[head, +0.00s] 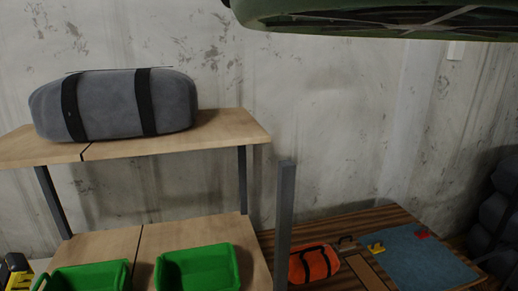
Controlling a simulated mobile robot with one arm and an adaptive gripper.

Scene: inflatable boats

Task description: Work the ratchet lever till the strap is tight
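I see no ratchet lever that I can make out in the head view. A dark green rounded body (300,20), perhaps a boat's underside, hangs across the top right, cut off by the frame's upper edge. Pale thin lines cross its dark underside; I cannot tell whether they are straps. A small red piece (423,234) and a yellow piece (376,248) lie on a blue mat (425,262) at the lower right; they are too small to identify. My gripper is not in view.
A grey bag (115,104) with black straps lies on the upper wooden shelf (222,126). Green bins (198,268) stand on the lower shelf. An orange bag (315,264) sits on the wooden surface behind a grey post (285,215). Dark bulky shapes (497,215) stand at right.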

